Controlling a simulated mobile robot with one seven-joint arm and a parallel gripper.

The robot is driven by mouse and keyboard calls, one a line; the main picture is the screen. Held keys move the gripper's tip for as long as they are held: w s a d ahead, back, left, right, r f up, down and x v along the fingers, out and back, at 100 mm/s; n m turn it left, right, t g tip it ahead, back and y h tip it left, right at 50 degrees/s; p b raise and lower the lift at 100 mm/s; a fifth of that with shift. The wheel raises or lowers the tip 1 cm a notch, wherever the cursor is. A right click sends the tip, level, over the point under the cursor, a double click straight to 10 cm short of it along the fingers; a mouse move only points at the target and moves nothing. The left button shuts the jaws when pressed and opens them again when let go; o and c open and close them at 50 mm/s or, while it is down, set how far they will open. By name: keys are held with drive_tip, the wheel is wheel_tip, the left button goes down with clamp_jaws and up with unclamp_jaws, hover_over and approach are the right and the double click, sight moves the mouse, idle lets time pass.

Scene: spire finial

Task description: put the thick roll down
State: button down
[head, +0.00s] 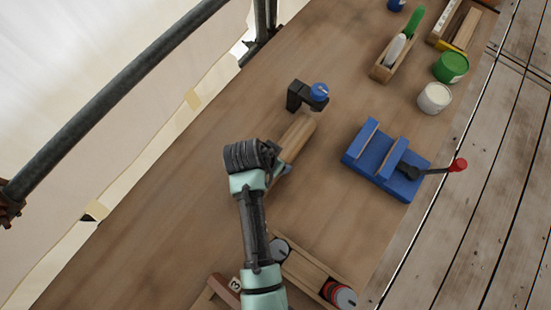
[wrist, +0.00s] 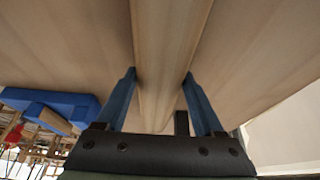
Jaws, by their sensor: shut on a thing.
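The thick roll (head: 298,138) is a long, pale wooden piece, seen in the head view at the middle of the bench. In the wrist view the roll (wrist: 168,40) runs away from me between the two blue fingers. My gripper (head: 284,169) is shut on its near end, one finger on each side, as the wrist view also shows (wrist: 159,76). The roll's far end lies close to a black bracket with a blue knob (head: 308,95). My arm hides the near end in the head view. I cannot tell whether the roll touches the bench.
The wooden bench top (head: 170,215) is clear to the left. A blue vise (head: 362,146) with a red-tipped handle stands right. A wooden tray (head: 312,268) lies near my arm.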

drive_tip(key=shift+f, duration=0.6)
unclamp_jaws()
drive_tip(key=shift+f, duration=0.15)
